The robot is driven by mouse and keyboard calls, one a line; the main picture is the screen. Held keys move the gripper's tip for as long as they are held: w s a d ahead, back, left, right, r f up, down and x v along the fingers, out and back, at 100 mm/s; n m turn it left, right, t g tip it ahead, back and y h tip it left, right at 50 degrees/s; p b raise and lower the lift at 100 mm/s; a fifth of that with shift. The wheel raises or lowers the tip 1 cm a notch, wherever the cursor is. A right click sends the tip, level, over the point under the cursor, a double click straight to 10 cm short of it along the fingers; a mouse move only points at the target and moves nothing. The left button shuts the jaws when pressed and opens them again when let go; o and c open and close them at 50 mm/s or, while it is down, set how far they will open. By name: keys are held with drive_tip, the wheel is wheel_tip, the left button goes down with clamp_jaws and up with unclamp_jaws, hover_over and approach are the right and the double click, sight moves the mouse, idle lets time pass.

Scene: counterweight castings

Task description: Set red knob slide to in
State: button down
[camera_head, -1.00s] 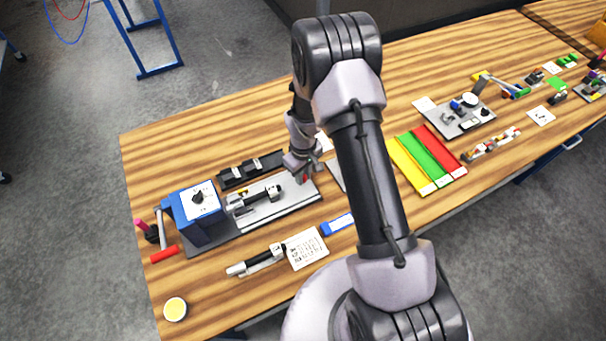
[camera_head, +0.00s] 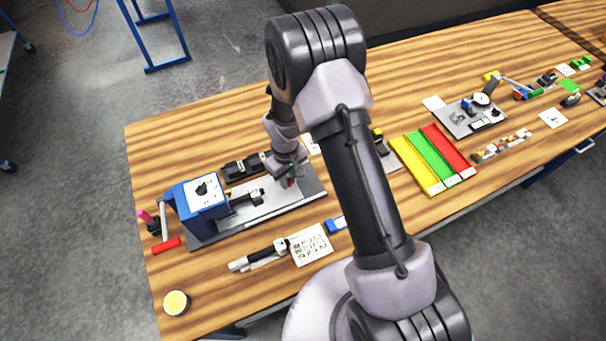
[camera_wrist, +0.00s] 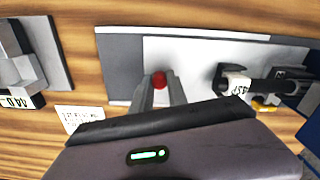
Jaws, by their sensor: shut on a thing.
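The red knob (camera_wrist: 159,80) sits between my fingertips in the wrist view, with my gripper (camera_wrist: 160,88) shut on it. In the head view, my gripper (camera_head: 286,170) is above the right part of the pale slide plate (camera_head: 303,191), and a bit of the red knob (camera_head: 289,183) shows under it. The plate lies on a dark base in front of a blue housing (camera_head: 205,209) with a dial on top. A black tool-like part (camera_head: 246,202) lies between the housing and my gripper. It also shows in the wrist view (camera_wrist: 262,86), apart from my fingers.
A red-handled lever (camera_head: 166,245) is left of the housing. A black block (camera_head: 243,168) lies behind the slide. Yellow, green and red strips (camera_head: 418,165) lie right of my arm.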

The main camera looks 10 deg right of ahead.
drive_tip(key=shift+a, duration=0.4)
drive_tip(key=shift+d, duration=0.1)
drive_tip(key=c, duration=1.7)
unclamp_jaws()
drive_tip(key=shift+c, duration=0.2)
drive_tip(key=o, duration=0.4)
drive_tip(key=shift+s, duration=0.1)
drive_tip(key=shift+o, duration=0.2)
drive_tip(key=shift+a, duration=0.3)
drive_tip(key=shift+d, duration=0.1)
drive_tip(key=shift+r, duration=0.1)
wheel_tip(320, 180, up, 17)
drive_tip(key=p, duration=0.2)
drive_tip(key=shift+r, duration=0.15)
